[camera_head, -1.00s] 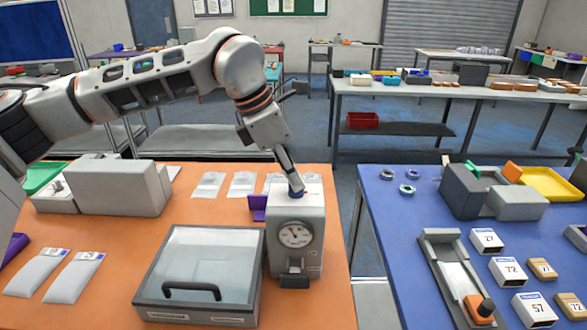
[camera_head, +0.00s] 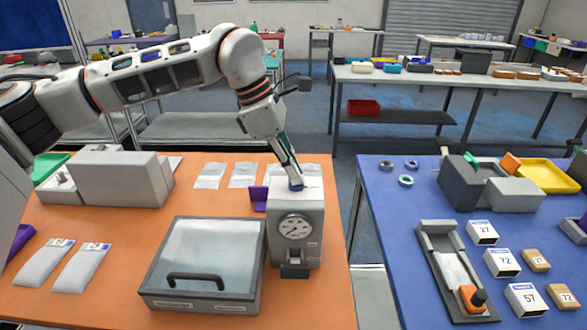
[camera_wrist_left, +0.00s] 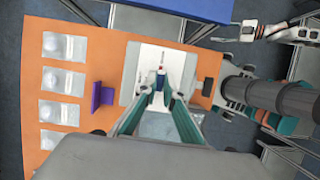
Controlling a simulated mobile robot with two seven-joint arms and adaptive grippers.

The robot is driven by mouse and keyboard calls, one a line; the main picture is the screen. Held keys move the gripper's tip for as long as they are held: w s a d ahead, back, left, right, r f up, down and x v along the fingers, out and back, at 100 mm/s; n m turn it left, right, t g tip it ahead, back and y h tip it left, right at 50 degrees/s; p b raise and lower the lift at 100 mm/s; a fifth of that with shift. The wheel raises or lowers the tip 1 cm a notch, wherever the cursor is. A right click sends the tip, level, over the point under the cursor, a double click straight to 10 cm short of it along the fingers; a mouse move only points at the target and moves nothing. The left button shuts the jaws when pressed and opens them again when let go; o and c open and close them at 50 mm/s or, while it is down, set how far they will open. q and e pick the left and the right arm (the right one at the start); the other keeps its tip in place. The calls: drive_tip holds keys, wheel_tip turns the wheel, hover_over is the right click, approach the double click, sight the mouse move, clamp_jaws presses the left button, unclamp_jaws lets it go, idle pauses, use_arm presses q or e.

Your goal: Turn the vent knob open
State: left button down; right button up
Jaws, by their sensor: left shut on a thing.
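The vent knob (camera_head: 296,187) is a small blue piece on top of the light grey gauge box (camera_head: 312,222). My left gripper (camera_head: 294,178) comes down on it from above, its fingertips shut around it and hiding most of it. In the left wrist view, the green fingers (camera_wrist_left: 158,90) converge at the knob, where a small red mark (camera_wrist_left: 161,70) shows just beyond the tips. The round dial (camera_head: 296,228) on the box front faces the head camera. The right gripper (camera_wrist_left: 250,32) appears small in the left wrist view, too small to tell its opening.
A glass-lidded chamber (camera_head: 168,235) with a dark handle stands left of the gauge box. A purple piece (camera_head: 258,195) is close behind it. Pouches (camera_head: 243,175) lie on the orange table. The blue table (camera_head: 400,225) to the right holds boxes and trays, beyond a gap.

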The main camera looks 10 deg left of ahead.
use_arm(q)
drive_tip(key=shift+w+r, duration=0.1)
drive_tip(key=shift+r, duration=0.05)
drive_tip(key=c, duration=2.2)
unclamp_jaws()
drive_tip(key=shift+o, duration=0.2)
drive_tip(key=v, duration=1.2)
